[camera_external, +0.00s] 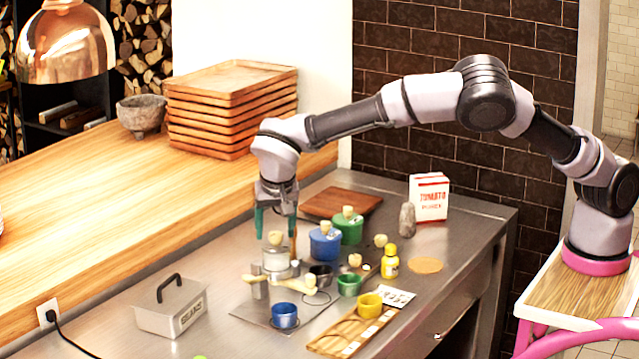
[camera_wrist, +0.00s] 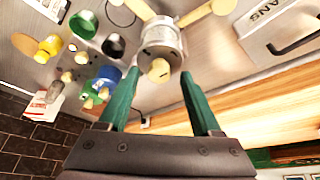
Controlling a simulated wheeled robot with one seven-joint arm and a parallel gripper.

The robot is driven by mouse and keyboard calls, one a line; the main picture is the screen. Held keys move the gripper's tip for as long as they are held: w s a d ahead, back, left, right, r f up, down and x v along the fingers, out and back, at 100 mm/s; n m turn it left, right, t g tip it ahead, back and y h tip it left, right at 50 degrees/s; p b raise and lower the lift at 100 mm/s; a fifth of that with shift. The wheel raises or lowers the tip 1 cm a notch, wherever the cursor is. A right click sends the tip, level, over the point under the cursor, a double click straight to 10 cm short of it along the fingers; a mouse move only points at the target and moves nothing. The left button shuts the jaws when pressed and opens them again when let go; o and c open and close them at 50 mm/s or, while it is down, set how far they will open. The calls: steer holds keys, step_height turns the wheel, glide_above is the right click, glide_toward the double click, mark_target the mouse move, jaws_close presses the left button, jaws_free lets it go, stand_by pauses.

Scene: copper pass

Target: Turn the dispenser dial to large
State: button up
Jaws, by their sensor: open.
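The dispenser (camera_external: 276,268) is a grey metal cylinder on a metal plate, with pale wooden arms at its base and a pale wooden knob (camera_external: 275,238) on top. In the wrist view the dispenser (camera_wrist: 162,38) is upper centre, with the knob (camera_wrist: 159,70) facing me. I cannot read any size marks or tell which part is the dial's pointer. My gripper (camera_external: 275,232) points down above the dispenser, its green fingers apart. In the wrist view the fingers of my gripper (camera_wrist: 159,78) appear on either side of the knob; contact is not visible.
A metal lidded box (camera_external: 170,307) stands left of the dispenser. A raised wooden counter (camera_external: 130,215) runs behind.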

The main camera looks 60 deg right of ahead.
steer(key=v, duration=1)
steer(key=shift+a, duration=0.1)
steer(key=s+d+r+y, duration=0.2)
steer(key=d+r, duration=0.4)
steer(key=d, duration=0.5)
steer(key=s+d+r+y, duration=0.15)
steer(key=d+r, duration=0.35)
steer(key=d, duration=0.5)
steer(key=s+d+r+n+y, duration=0.25)
steer(key=s+d+r, duration=0.35)
steer(key=s+d, duration=0.45)
steer(key=s+d+f+n+t, duration=0.1)
steer(key=s+d+t, duration=0.1)
steer(key=s, duration=0.7)
steer(key=s+d+f+n+t, duration=0.1)
steer(key=s+d, duration=0.3)
steer(key=s, duration=0.6)
steer(key=shift+s+d+f+t+h, duration=0.15)
steer(key=shift+s+f+t+h, duration=0.1)
steer(key=shift+t+h, duration=0.25)
